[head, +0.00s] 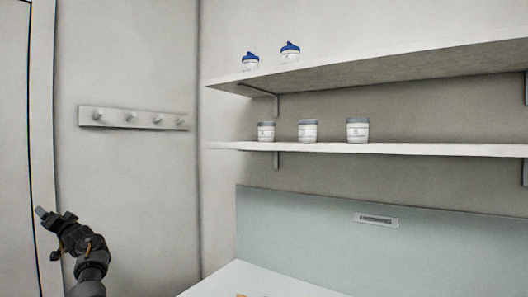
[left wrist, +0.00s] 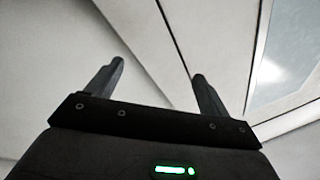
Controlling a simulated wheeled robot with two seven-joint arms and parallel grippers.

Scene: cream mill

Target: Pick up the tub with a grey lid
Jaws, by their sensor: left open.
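Three white tubs with grey lids stand upright in a row on the lower wall shelf in the head view: a left one (head: 266,132), a middle one (head: 308,131) and a right one (head: 357,131). My left gripper (head: 54,218) is at the lower left of the head view, far from the shelf. In the left wrist view its two fingers (left wrist: 158,80) are apart with nothing between them. My right gripper is in neither view.
The lower shelf (head: 430,150) lies under an upper shelf (head: 400,72), which holds two blue-topped containers (head: 290,53). A peg rail (head: 135,119) is on the left wall. A pale worktop (head: 250,283) with a panel behind it (head: 300,220) is below.

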